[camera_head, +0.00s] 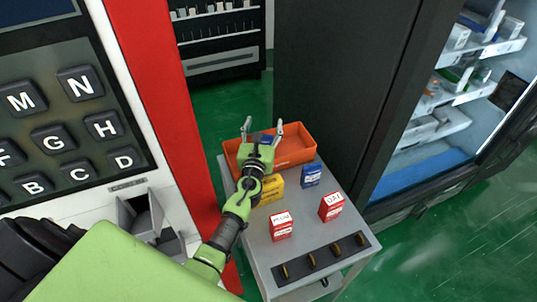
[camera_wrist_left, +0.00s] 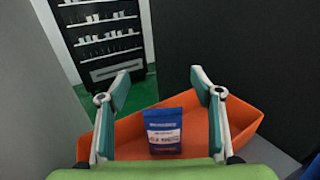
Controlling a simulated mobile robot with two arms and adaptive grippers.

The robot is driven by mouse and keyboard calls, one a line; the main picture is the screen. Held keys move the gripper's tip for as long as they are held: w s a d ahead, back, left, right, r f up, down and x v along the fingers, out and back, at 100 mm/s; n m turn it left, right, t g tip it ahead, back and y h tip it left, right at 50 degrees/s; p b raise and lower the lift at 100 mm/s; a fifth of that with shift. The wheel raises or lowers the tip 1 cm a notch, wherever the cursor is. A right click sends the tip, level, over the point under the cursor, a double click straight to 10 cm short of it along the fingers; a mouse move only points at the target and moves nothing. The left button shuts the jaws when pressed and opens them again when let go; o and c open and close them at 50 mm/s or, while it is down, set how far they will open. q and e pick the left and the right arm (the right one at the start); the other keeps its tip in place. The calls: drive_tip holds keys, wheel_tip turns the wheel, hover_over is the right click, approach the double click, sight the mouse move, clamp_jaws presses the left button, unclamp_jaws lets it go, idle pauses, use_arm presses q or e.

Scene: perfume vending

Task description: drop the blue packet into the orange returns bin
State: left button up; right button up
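The orange returns bin (camera_head: 297,146) stands at the far end of a grey cart. It also fills the lower middle of the left wrist view (camera_wrist_left: 246,117). A blue packet (camera_wrist_left: 165,133) with a white label shows upright against the bin's inside, between my spread fingers and touching neither. Only a bit of this blue packet (camera_head: 266,138) shows in the head view. My left gripper (camera_head: 262,127) is open over the bin. Another blue packet (camera_head: 310,175) stands on the cart in front of the bin. My right gripper is not in view.
A yellow packet (camera_head: 272,191) and two red-and-white packets (camera_head: 281,226) (camera_head: 331,207) stand on the grey cart (camera_head: 303,226). A red-edged keypad machine (camera_head: 60,130) is at left. A dark cabinet (camera_head: 340,80) stands close behind the bin.

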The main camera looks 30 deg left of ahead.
use_arm(q)
drive_tip(key=v, duration=1.2)
idle(0.4)
